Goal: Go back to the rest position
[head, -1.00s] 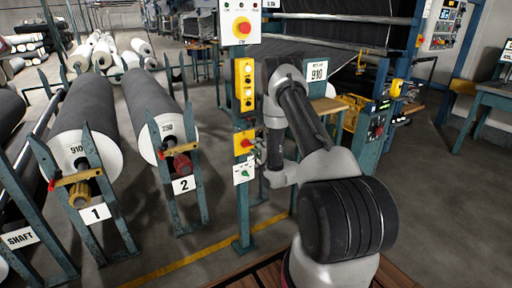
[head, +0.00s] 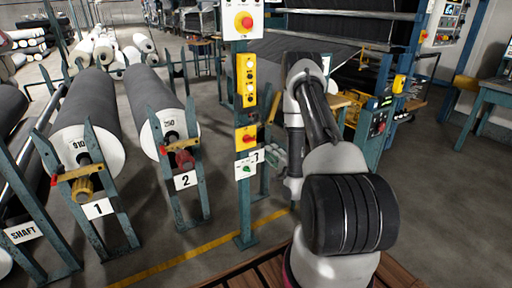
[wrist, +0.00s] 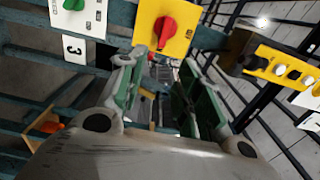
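My gripper (head: 270,158) is just right of the teal control post (head: 244,210), in front of part of a white number plate. In the wrist view its two green-lined fingers (wrist: 160,80) stand apart with nothing between them. My arm is folded, its forearm hanging down toward the gripper. The post carries a yellow box with a red rotary switch (head: 246,138), which also shows beyond the fingers in the wrist view (wrist: 164,27). Below it is a white box with a green knob (head: 246,168). The gripper appears apart from both knobs.
A yellow button box (head: 245,80) and a red button on a white box (head: 243,23) sit higher on the post. Two grey rolls (head: 88,105) (head: 155,95) lie in stands at left. A machine (head: 375,120) stands behind right. The floor at right (head: 440,210) is clear.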

